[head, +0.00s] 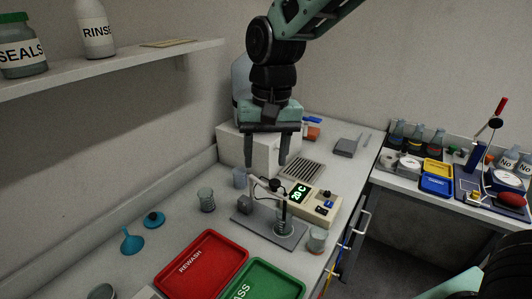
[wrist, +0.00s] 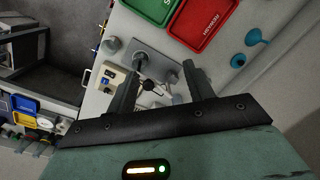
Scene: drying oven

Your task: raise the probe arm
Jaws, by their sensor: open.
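The probe stand has a grey base plate (head: 245,217) on the bench in the head view. A pale upright post (head: 251,187) rises from it, and a dark probe arm (head: 268,184) runs from the post toward a dark, coil-like probe (head: 284,214) near the plate. My gripper (head: 266,165) points down just above the stand, jaws open, with nothing between the fingers. In the wrist view, the base plate (wrist: 170,68) lies beyond my open gripper (wrist: 160,66), and a dark knob-like part (wrist: 148,85) shows between the fingers. The exact joint of the arm is too small to tell.
A beige controller (head: 322,208) reading 20 C stands right beside the stand. A beaker (head: 206,200) is left, another beaker (head: 317,240) right. Red (head: 205,266) and green (head: 262,285) trays lie in front. A white box (head: 262,152) stands behind my gripper.

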